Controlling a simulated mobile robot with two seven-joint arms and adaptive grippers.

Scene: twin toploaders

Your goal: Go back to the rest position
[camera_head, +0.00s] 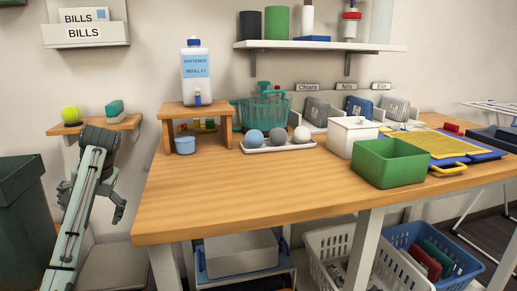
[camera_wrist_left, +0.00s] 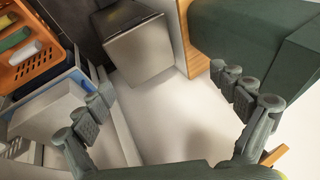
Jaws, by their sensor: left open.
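My left gripper (camera_head: 119,206) is at the left of the head view, just left of the table's left edge, with its arm raised from below. In the left wrist view the left gripper (camera_wrist_left: 170,115) has its fingers spread wide apart with nothing between them. The wooden table (camera_head: 270,193) stands to its right, and the gripper is apart from it. My right gripper shows in neither view.
A dark green bin (camera_head: 22,210) stands at the far left. A small wall shelf (camera_head: 95,126) holds a yellow ball. The table carries a softener bottle (camera_head: 195,72), a tray of balls (camera_head: 278,146) and a green box (camera_head: 390,163). Baskets stand underneath. The table's front left is clear.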

